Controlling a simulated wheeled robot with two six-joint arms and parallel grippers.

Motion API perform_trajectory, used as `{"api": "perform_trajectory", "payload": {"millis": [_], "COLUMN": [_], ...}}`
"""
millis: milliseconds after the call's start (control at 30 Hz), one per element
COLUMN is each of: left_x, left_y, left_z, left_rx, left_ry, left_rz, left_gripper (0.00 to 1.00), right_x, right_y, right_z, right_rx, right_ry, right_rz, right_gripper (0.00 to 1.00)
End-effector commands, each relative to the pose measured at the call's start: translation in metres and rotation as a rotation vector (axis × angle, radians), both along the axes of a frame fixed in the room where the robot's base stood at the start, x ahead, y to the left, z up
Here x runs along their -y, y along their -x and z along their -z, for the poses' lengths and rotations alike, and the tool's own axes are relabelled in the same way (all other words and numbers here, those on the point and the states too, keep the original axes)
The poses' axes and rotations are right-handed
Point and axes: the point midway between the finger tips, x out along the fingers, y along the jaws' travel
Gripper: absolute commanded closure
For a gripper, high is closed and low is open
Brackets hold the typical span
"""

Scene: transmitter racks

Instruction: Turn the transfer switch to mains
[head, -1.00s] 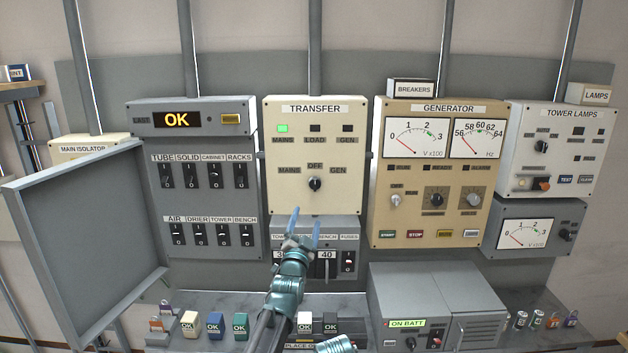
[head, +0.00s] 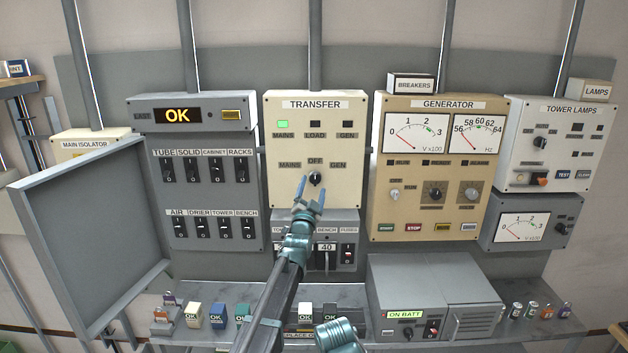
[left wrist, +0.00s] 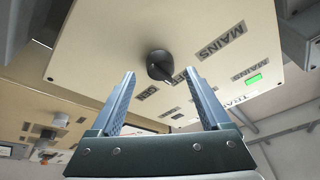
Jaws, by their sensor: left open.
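The cream transfer panel (head: 290,194) is on the wall in the middle of the head view. Its black rotary switch knob (head: 316,179) sits below the OFF label, with MAINS to its left and GEN to its right; it appears to point up at OFF. The green lamp (head: 282,124) above the MAINS label is lit. My left gripper (head: 312,186) is open, its fingertips in front of and just below the knob. In the left wrist view the knob (left wrist: 160,65) shows beyond and between the open fingers (left wrist: 158,76), apparently untouched. My right gripper's fingers are not seen.
An open grey cabinet door (head: 90,235) juts out at the left. A fuse box (head: 347,226) is right below the transfer panel. The generator panel (head: 385,215) is close on the right. A grey unit reading ON BATT (head: 405,275) stands on the shelf below.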

Motion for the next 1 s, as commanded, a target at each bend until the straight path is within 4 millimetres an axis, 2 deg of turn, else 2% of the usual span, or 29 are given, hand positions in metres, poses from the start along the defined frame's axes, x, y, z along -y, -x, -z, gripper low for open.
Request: {"api": "perform_trajectory", "payload": {"millis": [33, 133, 467, 900, 1000], "left_x": [0.002, 0.004, 0.004, 0.004, 0.005], "left_y": [-0.012, -0.022, -0.025, -0.025, -0.025], "left_z": [-0.005, -0.008, -0.008, -0.008, -0.008], "left_rx": [0.0, 0.0, 0.0, 0.0, 0.0], "left_ry": [0.0, 0.0, 0.0, 0.0, 0.0], "left_rz": [0.0, 0.0, 0.0, 0.0, 0.0], "left_gripper": [0.2, 0.2, 0.2, 0.97, 1.0], "right_x": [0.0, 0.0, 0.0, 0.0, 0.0], "right_y": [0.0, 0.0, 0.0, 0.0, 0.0], "right_z": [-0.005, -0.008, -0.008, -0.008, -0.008], "right_rx": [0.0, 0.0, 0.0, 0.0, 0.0], "right_ry": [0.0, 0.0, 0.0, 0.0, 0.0], "right_rz": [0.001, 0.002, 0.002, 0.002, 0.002], "right_gripper": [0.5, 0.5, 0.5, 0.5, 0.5]}}
